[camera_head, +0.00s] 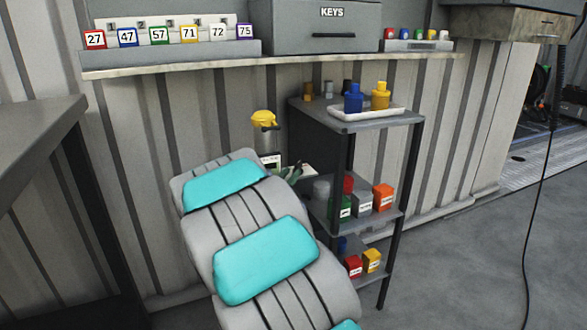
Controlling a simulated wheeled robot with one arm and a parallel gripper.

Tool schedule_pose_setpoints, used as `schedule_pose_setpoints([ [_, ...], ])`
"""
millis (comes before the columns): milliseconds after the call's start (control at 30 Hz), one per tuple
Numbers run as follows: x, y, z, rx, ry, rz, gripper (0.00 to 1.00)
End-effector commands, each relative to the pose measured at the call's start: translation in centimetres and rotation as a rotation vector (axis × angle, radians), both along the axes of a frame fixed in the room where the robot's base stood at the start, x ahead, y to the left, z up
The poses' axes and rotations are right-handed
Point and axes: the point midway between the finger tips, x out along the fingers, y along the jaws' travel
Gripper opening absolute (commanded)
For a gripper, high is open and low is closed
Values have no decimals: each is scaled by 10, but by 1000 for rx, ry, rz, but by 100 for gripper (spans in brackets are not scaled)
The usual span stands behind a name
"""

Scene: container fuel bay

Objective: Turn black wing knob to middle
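I cannot make out a black wing knob for certain in the head view. A yellow-topped grey cylinder (264,121) stands at the wall left of the shelf rack, with a white label below its top. A small dark shape (292,172) sits beside that label, above a pale plate. It is too small and partly covered to tell what it is or how it is turned.
A grey shelf rack (377,124) holds a white tray (366,113) with blue and yellow bottles, and several small containers below. A wall shelf (300,60) carries numbered tags and a grey KEYS box (330,27). A grey table (38,135) is at left. Floor at right is clear apart from a hanging cable (540,190).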

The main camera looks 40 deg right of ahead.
Motion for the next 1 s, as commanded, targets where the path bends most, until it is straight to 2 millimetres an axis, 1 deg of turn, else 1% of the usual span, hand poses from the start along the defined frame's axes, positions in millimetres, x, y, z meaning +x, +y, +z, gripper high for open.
schedule_pose_setpoints([
  [33, 3, -8, -1, 0, 0, -4, 28],
  [100, 9, -17, 0, -1, -3, -4, 28],
  [300, 21, -36, 0, 1, -2, -2, 28],
  [467, 25, -43, -1, 2, 0, 0, 28],
  [700, 26, -43, 0, 2, -1, 1, 28],
  [733, 26, -43, 0, 2, -1, 0, 26],
  [767, 26, -43, 0, 2, -1, 1, 23],
  [967, 26, -43, 0, 2, -1, 1, 0],
  [1000, 26, -43, 0, 2, -1, 1, 0],
])
